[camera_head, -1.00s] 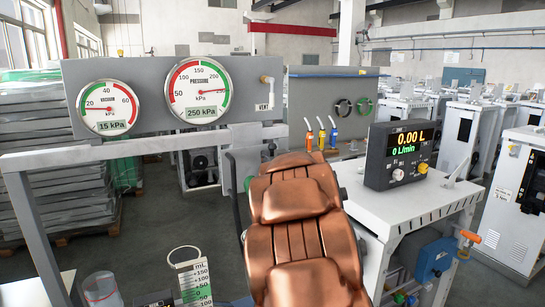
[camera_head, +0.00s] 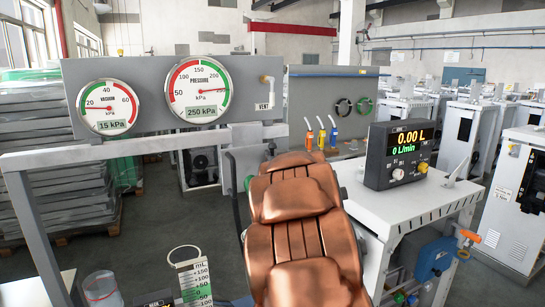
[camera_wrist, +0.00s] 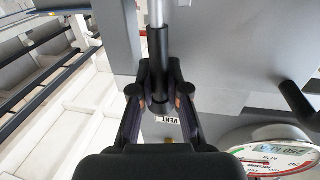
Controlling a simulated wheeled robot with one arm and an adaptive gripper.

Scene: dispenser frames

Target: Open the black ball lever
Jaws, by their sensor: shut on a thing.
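In the wrist view, my gripper (camera_wrist: 160,99) is shut on the lower end of a black cylindrical lever handle (camera_wrist: 158,52). The handle continues upward into a bare metal rod. A finger lies on each side of it, and the fingers hide part of the gripped end, so I cannot tell a ball shape there. A second black bar (camera_wrist: 297,104) juts out at the right and is apart from the gripper. In the head view, my own copper arm fills the lower middle; the gripper and the held lever do not show there.
In the head view, a panel carries a vacuum gauge (camera_head: 108,107) and a pressure gauge (camera_head: 197,88) reading 250 kPa. A meter box (camera_head: 397,153) shows 0.00 L on the white bench to the right. A clear beaker (camera_head: 101,289) stands at lower left.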

